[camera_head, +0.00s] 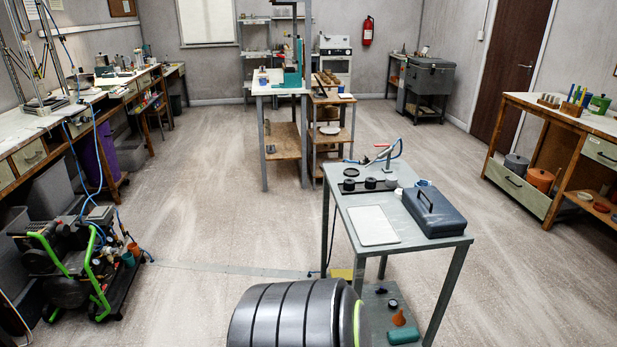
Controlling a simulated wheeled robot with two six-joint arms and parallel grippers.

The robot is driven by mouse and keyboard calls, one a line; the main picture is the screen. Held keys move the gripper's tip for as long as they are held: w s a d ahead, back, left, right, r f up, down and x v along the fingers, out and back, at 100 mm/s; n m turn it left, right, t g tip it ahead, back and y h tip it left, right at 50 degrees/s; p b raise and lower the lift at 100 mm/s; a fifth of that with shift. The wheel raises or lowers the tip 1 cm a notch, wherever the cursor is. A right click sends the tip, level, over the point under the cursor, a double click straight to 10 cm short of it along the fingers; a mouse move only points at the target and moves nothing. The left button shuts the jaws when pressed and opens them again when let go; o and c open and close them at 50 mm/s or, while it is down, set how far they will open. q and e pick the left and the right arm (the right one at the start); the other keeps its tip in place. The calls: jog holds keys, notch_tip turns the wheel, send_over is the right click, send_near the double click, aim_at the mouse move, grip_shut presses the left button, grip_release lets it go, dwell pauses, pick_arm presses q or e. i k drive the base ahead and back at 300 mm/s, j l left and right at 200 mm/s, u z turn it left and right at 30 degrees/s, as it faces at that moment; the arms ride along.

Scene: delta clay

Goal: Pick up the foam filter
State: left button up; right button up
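I cannot make out for certain which thing is the foam filter. Small dark round pieces (370,183) sit on a dark strip on the grey metal table (341,206) right of centre; they are too small to tell whether one is the filter. On the table's lower shelf lie a small dark round piece (393,304), an orange funnel-shaped piece (398,318) and a teal rounded block (404,336). Neither of my grippers is in view.
The table also bears a white flat sheet (373,225), a dark blue case (434,211) and a red-handled tool (382,153). A compressor (75,265) stands at left. Workbenches line both side walls. The floor left of the table is largely clear.

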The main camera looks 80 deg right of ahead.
aim_at(391, 180)
jog(key=z, duration=3.05)
